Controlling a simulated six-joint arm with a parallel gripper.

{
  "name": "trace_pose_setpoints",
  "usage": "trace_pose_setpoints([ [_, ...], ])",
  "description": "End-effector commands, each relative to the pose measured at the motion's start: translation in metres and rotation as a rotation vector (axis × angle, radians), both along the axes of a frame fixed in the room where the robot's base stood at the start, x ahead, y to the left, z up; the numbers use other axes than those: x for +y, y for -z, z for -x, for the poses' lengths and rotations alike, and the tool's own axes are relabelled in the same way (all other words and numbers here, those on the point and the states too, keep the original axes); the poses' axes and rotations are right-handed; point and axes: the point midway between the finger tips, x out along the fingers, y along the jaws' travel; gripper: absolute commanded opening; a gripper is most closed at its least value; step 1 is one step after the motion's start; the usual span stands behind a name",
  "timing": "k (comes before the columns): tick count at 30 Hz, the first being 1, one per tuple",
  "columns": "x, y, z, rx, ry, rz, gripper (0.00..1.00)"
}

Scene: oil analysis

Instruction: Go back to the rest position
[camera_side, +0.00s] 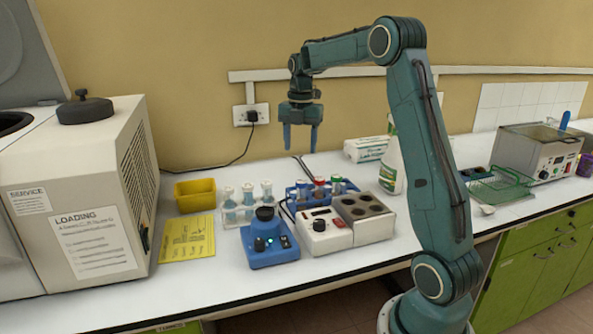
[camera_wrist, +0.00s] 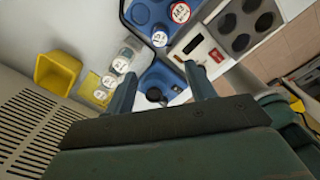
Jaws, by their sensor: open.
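My gripper (camera_side: 301,138) hangs in the air above the bench, fingers pointing down, high over the tube rack and the blue mixer. Its two fingers are apart with nothing between them. In the wrist view my gripper (camera_wrist: 162,82) also shows spread and empty. Below it are the blue mixer (camera_side: 270,243) with a black cup top and the blue rack (camera_side: 303,193) holding tubes with red and blue caps. A clear rack of several vials (camera_side: 247,205) stands to the left of the blue rack. No contact with any object shows.
A centrifuge (camera_side: 75,190) fills the left side. A yellow bin (camera_side: 195,195) and yellow sheet (camera_side: 188,238) lie beside it. A heater block (camera_side: 362,216), spray bottle (camera_side: 392,165), glove box (camera_side: 366,149) and water bath (camera_side: 540,150) stand to the right. The air around my gripper is clear.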

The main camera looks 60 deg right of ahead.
Motion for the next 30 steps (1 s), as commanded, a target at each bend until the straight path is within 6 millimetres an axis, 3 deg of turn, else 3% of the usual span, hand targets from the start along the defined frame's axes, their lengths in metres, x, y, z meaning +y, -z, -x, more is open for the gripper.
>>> trace_pose_setpoints([
  [14,0.101,-0.048,0.028,-0.124,0.421,0.023,0.55],
  [21,0.152,-0.062,0.057,-0.203,0.67,-0.006,0.55],
  [30,0.207,-0.066,0.102,-0.292,0.98,-0.087,0.55],
])
